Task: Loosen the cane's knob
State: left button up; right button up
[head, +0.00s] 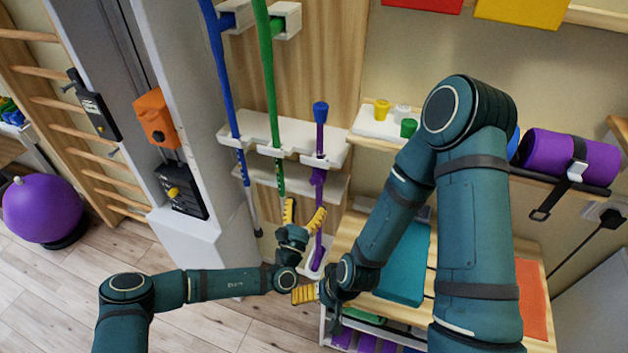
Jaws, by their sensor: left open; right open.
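The purple cane (319,150) stands upright in a white wall rack, with a blue top (320,110) and a wider purple part (317,177) just below the upper shelf. I cannot tell for sure whether that part is the knob. A green cane (269,80) and a blue cane (222,80) stand to its left. My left gripper (305,207) is open, its yellow fingers pointing up below the rack; one finger overlaps the purple cane's lower shaft in the picture, and contact is unclear. My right gripper (296,294) is open, lower down, pointing left, partly hidden by its own wrist.
The white rack (338,155) is on a wooden panel. A grey column with an orange box (155,117) stands left of it. A wooden shelf unit with a teal block (404,270) is at the right, behind my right arm. A purple ball (42,208) lies far left.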

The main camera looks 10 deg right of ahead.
aim_at(314, 184)
pick_arm(q)
jog(key=x, duration=0.8)
